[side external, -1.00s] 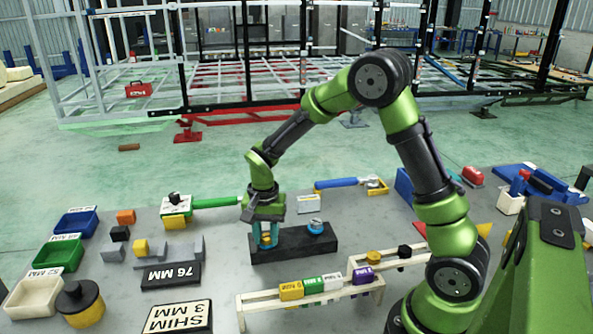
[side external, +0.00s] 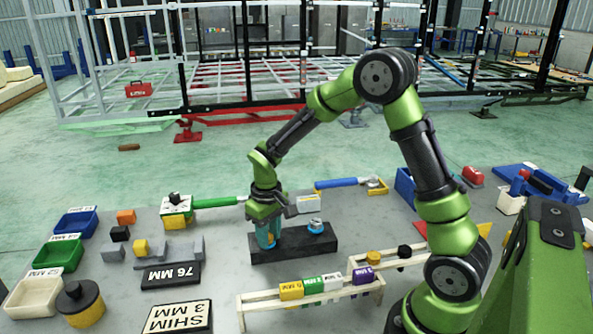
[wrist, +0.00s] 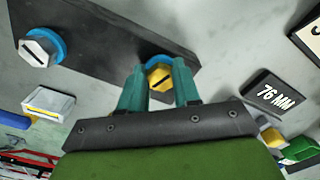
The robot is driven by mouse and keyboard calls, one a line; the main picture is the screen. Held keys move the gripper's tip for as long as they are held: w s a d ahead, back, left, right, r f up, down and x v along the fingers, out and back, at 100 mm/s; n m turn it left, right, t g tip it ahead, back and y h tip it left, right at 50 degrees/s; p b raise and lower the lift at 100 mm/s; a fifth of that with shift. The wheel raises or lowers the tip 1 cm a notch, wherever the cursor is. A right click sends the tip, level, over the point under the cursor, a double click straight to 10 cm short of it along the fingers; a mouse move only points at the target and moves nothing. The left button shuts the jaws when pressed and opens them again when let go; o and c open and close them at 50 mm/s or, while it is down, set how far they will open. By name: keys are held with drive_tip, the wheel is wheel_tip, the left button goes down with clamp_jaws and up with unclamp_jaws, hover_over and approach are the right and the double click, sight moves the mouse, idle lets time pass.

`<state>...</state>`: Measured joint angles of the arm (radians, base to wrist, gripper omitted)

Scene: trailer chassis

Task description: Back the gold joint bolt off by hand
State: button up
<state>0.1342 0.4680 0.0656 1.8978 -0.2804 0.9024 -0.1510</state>
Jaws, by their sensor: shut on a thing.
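The gold joint bolt (wrist: 160,77) has a slotted hex head and sits in a blue ring at one end of a black plate (side external: 290,254). My gripper (wrist: 160,88) points down over it, with its teal fingers on either side of the head, shut on it. In the side external view my gripper (side external: 267,236) hides the gold bolt. A second bolt with a white slotted head (wrist: 40,48) in a blue collar stands at the plate's other end; it also shows in the side external view (side external: 316,226).
A green-handled tool (side external: 215,202) lies left of my gripper and a blue-handled tool (side external: 342,183) behind it. A white block (side external: 308,204) stands close behind the plate. A rack with coloured tags (side external: 310,295) stands in front. The 76 MM block (side external: 171,275) is at left.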

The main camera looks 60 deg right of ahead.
drive_tip(key=n, duration=0.3)
drive_tip(key=shift+s+d+f+n, duration=0.15)
drive_tip(key=shift+f+n, duration=0.05)
drive_tip(key=shift+n, duration=0.2)
drive_tip(key=n, duration=0.3)
drive_tip(key=shift+d+n, duration=0.1)
drive_tip(key=shift+n, duration=0.2)
drive_tip(key=n, duration=0.6)
drive_tip(key=shift+d+n, duration=0.2)
drive_tip(key=shift+n, duration=0.2)
drive_tip(key=o, duration=1.1)
drive_tip(key=shift+w, duration=0.25)
drive_tip(key=shift+c, duration=0.2)
drive_tip(key=shift+r, duration=0.1)
